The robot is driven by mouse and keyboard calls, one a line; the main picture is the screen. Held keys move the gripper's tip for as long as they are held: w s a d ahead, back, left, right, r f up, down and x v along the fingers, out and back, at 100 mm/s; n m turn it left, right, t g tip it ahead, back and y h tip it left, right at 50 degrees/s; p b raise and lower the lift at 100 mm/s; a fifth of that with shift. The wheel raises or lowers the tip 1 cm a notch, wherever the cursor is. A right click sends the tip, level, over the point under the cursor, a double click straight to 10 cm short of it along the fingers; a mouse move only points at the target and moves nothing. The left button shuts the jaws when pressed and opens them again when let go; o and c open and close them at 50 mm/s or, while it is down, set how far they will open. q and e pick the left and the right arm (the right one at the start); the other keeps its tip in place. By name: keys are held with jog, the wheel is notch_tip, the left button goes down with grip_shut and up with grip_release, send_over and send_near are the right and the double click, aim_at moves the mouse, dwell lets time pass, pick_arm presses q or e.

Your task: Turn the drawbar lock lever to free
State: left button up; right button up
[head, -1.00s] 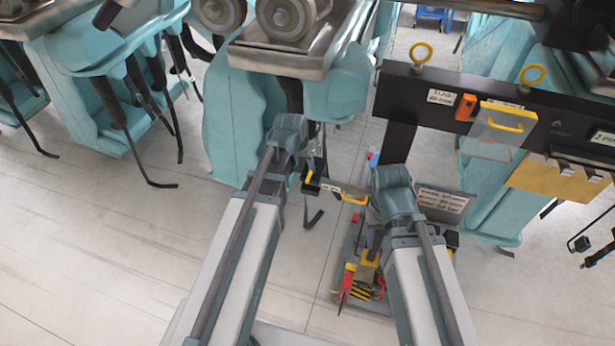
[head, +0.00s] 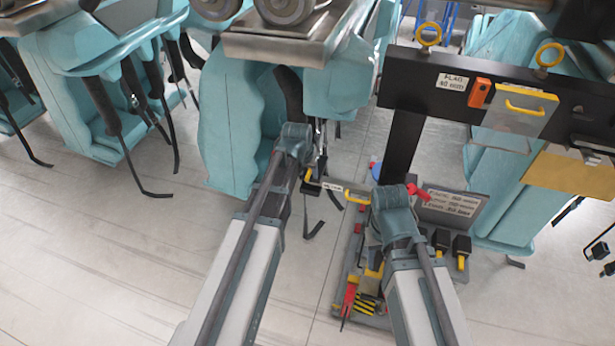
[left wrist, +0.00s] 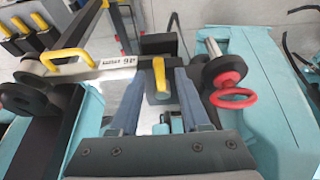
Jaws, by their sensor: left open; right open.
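A yellow-handled lever (left wrist: 159,72), which looks like the drawbar lock lever, shows in the left wrist view on a dark block. My left gripper (left wrist: 158,84) is open; its two fingers appear on either side of the lever, with gaps visible. I cannot tell how far the fingertips reach along it. In the head view my left wrist hides most of this spot. A labelled bar (left wrist: 110,66) with a yellow handle (left wrist: 68,60) extends left from the block; it also shows in the head view (head: 333,187). My right gripper (head: 396,205) is right of this bar; its fingers are hidden.
A red ring (left wrist: 232,97) stands close to the right finger. A black panel (head: 400,85) with yellow rings is at the upper right. A floor stand with red and yellow tools (head: 366,303) is below my right arm. Open floor (head: 90,250) lies left.

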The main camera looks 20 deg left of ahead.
pick_arm(q)
grip_shut()
jog(key=shift+d, duration=0.1)
dwell(0.4)
jog(key=d+n+y, duration=0.1)
jog(key=n, duration=0.1)
jog(key=shift+w+d+n, duration=0.1)
jog(key=shift+n, duration=0.3)
jog(key=shift+w+d+n+g+y, duration=0.5)
jog(key=shift+d+n+y, duration=0.1)
jog(key=shift+n, duration=1.25)
jog(key=shift+w+d+n+g+y, duration=0.45)
jog(key=shift+w+d+n, duration=0.15)
jog(key=shift+n, duration=1.3)
jog(key=shift+w+d+n+g+y, duration=0.45)
jog(key=shift+d+n+y, duration=0.15)
jog(key=shift+n, duration=1.25)
